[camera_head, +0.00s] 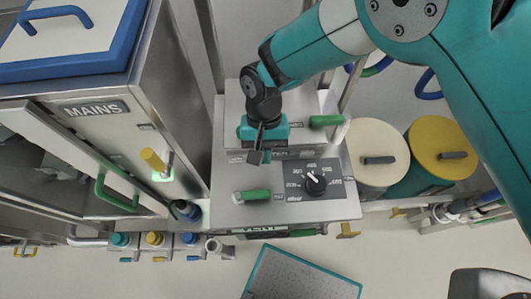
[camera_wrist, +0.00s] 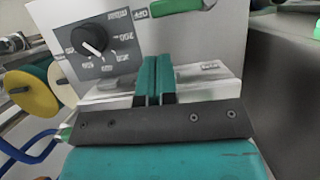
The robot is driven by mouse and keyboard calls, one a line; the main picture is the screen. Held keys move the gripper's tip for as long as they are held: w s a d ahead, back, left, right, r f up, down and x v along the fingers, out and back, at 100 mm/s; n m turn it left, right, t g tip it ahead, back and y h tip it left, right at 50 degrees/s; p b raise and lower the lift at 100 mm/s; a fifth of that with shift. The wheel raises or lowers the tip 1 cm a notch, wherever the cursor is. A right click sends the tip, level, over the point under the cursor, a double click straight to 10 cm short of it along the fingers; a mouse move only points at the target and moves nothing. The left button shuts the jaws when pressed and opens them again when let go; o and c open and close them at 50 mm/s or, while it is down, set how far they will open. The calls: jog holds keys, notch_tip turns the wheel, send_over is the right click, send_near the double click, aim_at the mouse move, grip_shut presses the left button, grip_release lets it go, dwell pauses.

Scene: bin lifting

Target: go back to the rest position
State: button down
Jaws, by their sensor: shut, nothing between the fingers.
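My gripper (camera_head: 258,156) is in the middle of the head view, at the end of my teal arm, in front of a grey metal cabinet (camera_head: 230,176) with a dial and green handles. Its two teal fingers are together in the wrist view (camera_wrist: 155,78), with nothing seen between them. The fingers overlap part of the cabinet in the picture; I cannot tell how far they are from it. The black dial (camera_head: 315,182) has a white pointer and sits on a dark marked panel. It also shows at the upper left of the wrist view (camera_wrist: 90,39).
A green handle (camera_head: 252,195) is left of the dial and another (camera_head: 324,120) is above it. A MAINS cabinet (camera_head: 110,128) with a yellow knob stands at left. White-topped (camera_head: 375,145) and yellow-topped (camera_head: 440,140) drums stand at right. A grey mat (camera_head: 300,278) lies on open floor.

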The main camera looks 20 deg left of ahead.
jog(key=shift+w+r, duration=0.1)
jog(key=shift+r, duration=0.1)
jog(key=w+d+r+t+y+b, duration=0.1)
jog(key=w+d+r+y+b, duration=0.4)
jog(key=d+r, duration=0.95)
jog(key=s+d+r+n+t+b, duration=0.1)
jog(key=s+d+r+b, duration=0.1)
jog(key=d, duration=0.4)
jog(key=s+d+r+n+t+y+b, duration=0.1)
jog(key=s+d+r+t+b, duration=0.1)
jog(key=s+d+r+b, duration=0.1)
jog(key=s+d+b, duration=0.1)
jog(key=s+d, duration=0.1)
jog(key=d, duration=0.1)
jog(key=shift+s+d+r, duration=0.15)
jog(key=shift+s+d, duration=0.1)
jog(key=shift+s, duration=0.05)
